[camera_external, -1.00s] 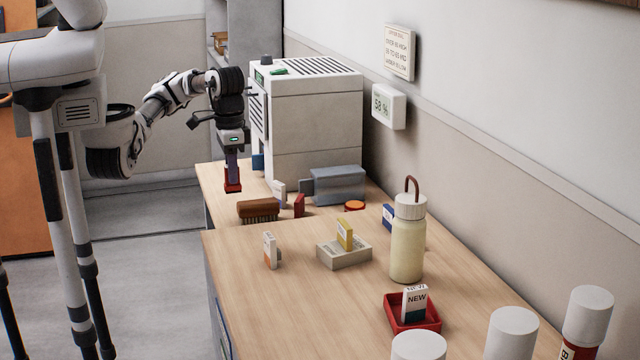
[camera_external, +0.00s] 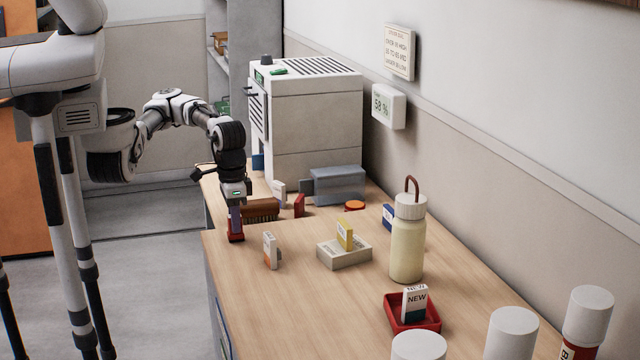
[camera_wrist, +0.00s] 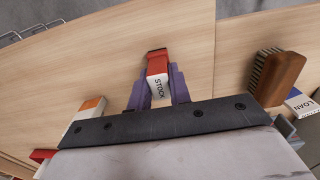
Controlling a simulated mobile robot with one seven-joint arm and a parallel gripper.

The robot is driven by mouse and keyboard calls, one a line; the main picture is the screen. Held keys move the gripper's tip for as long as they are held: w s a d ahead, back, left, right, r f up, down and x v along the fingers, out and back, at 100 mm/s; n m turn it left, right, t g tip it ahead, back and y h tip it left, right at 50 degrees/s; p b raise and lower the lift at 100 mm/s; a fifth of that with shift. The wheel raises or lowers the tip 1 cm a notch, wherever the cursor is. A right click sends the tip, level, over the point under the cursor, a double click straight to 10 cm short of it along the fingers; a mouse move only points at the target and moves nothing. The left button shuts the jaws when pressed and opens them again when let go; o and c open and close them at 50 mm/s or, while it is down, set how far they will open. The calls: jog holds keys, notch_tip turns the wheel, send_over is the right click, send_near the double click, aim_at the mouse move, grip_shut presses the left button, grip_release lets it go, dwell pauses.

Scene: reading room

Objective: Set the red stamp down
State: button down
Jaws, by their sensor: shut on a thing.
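The red stamp (camera_wrist: 157,65) shows in the wrist view with a red end and a white side reading STOCK. My gripper (camera_wrist: 158,88) is shut on it, with one purple finger on each side. In the external view my gripper (camera_external: 235,218) points down near the left edge of the wooden table (camera_external: 300,300), and the stamp's red base (camera_external: 236,237) shows just under the fingers. The stamp looks upright. It is low over or on the tabletop; I cannot tell whether it touches.
An orange-and-white stamp (camera_external: 268,250) stands just right of my gripper. A brown brush (camera_external: 265,207) lies just behind.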

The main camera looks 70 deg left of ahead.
jog(key=shift+f, duration=0.1)
jog(key=shift+f, duration=0.15)
jog(key=c, duration=1.3)
grip_release()
